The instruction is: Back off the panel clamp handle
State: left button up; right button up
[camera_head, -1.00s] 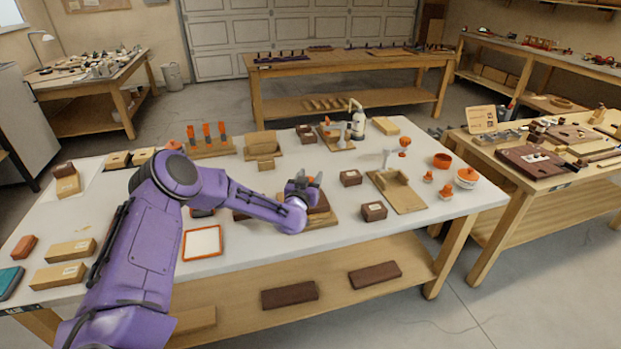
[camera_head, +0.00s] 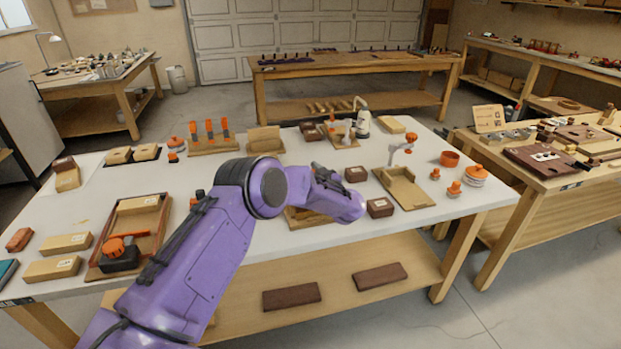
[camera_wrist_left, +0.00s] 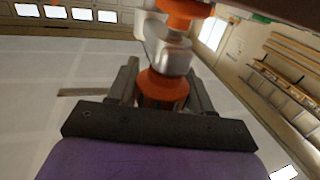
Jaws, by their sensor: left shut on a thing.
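In the left wrist view my left gripper (camera_wrist_left: 162,92) is shut on an orange part (camera_wrist_left: 163,84), with one finger on each side of it. A grey metal cylinder (camera_wrist_left: 172,56) and a second orange part (camera_wrist_left: 185,10) are in line beyond it. I cannot tell for sure which piece is the panel clamp's handle. In the head view my purple left arm reaches over the middle of the bench and hides the gripper's hold. A wooden base (camera_head: 305,217) shows partly below the forearm. My right gripper is in neither view.
The white bench (camera_head: 270,242) holds a wooden board (camera_head: 407,190), dark boxes (camera_head: 380,207), orange-topped pieces (camera_head: 476,174) and a rack of orange-handled tools (camera_head: 211,138). A wooden tray (camera_head: 150,238) with a block and an orange-knobbed piece (camera_head: 122,250) stands on the left. Free surface lies along the front right.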

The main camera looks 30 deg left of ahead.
pick_arm(q)
jog(key=shift+s+f+n+g+y+b, duration=0.15)
jog(key=shift+n+g+y+b, duration=0.45)
jog(key=shift+n+g+b, duration=0.9)
jog(key=shift+m+g+p, duration=0.3)
jog(key=o, duration=1)
jog(key=shift+s, duration=0.1)
jog(key=b+v, duration=0.2)
jog(key=v, duration=0.8)
jog(key=shift+d, duration=0.2)
jog(key=shift+d, duration=0.1)
